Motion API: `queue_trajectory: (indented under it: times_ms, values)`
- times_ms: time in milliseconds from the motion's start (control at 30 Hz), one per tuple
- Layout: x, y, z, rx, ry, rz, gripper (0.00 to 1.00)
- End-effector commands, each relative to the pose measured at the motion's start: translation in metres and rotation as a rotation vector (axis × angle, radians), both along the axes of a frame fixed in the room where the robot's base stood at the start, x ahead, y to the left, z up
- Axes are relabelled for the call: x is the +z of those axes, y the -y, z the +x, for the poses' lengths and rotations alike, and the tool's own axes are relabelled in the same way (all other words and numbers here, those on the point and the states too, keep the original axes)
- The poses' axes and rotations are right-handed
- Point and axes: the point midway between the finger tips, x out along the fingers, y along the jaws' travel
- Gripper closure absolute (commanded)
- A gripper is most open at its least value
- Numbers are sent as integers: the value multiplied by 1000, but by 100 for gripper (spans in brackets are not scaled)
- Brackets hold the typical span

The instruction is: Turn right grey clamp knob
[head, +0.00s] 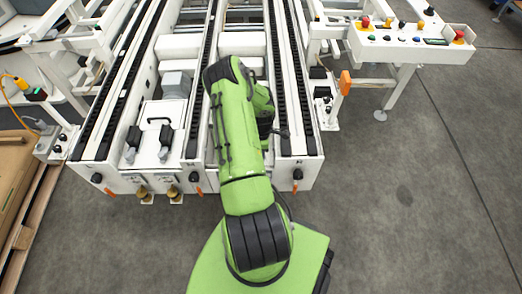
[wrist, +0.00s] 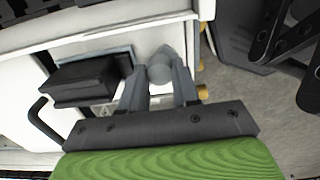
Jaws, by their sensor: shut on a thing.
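In the wrist view, a grey clamp knob (wrist: 160,68) with a pointed top stands between the two grey fingers of my gripper (wrist: 159,88). The fingers are shut on its sides. In the head view, my green arm reaches over the white conveyor frame and hides my gripper and the held knob.
A black block (wrist: 88,82) sits close left of the fingers in the wrist view, with a black handle (wrist: 42,118) farther left. Brass fittings (wrist: 203,92) are close on the right. A white control panel (head: 412,36) stands at upper right; the floor at right is clear.

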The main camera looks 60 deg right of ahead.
Motion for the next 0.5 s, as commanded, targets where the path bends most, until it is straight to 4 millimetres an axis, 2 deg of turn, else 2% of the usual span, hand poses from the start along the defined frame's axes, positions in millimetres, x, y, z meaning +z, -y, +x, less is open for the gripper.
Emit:
queue_trajectory:
  times_ms: [500]
  values:
    - [-1, 0, 1, -462, 3, 0, 100]
